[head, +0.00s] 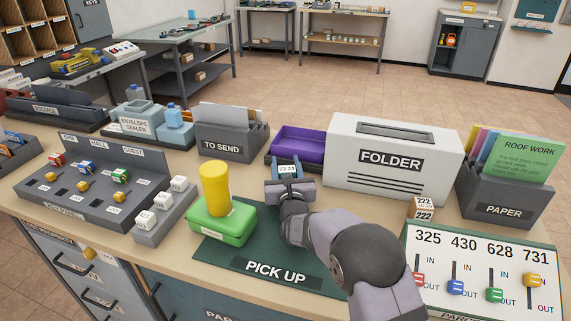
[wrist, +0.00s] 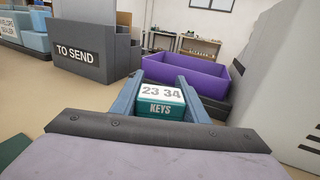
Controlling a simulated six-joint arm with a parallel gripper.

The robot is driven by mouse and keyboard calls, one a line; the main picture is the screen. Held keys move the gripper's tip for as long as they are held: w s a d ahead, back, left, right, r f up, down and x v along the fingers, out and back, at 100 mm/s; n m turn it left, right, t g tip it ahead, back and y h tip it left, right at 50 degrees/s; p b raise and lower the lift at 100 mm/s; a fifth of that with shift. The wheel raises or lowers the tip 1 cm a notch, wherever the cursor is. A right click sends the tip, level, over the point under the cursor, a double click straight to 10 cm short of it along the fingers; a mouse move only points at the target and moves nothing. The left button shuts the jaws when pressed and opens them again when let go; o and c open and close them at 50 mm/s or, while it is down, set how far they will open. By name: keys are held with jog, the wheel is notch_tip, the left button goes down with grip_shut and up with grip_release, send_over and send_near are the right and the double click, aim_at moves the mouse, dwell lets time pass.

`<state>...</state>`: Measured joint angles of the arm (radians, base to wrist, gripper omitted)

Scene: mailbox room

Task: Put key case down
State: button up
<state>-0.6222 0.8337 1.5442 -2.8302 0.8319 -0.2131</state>
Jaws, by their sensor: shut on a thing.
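The key case (wrist: 162,107) is a small teal box marked KEYS, with a white top label reading 23 34. My gripper (wrist: 166,92) is shut on it, with one blue-grey finger along each side. In the head view the case's white label (head: 288,170) shows between the fingers of my gripper (head: 287,163). The case is beyond the green PICK UP mat (head: 262,266) and in front of the purple tray (head: 292,153). The underside of the case is hidden, so I cannot tell whether it touches the counter.
A white FOLDER box (head: 392,165) stands close on the right, and a grey TO SEND holder (head: 232,143) on the left. A green box (head: 221,222) with a yellow cylinder (head: 215,188) on it sits left of my arm. The PICK UP mat's front is clear.

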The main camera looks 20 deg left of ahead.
jog(key=shift+s+f+b, duration=0.1)
jog(key=shift+f+b, duration=0.3)
jog(key=shift+b, duration=0.25)
jog(key=shift+s+d+f+b, duration=0.1)
jog(key=shift+f+b, duration=0.2)
jog(key=shift+f, duration=0.15)
jog(key=o, duration=1.1)
jog(key=shift+r, duration=0.1)
jog(key=shift+r+p, duration=0.5)
jog(key=shift+p, duration=0.55)
jog(key=v, duration=0.4)
jog(key=b+v, duration=0.1)
jog(key=v, duration=0.2)
jog(key=b+v, duration=0.1)
jog(key=v, duration=0.3)
jog(key=shift+s+r, duration=0.3)
jog(key=shift+s, duration=0.05)
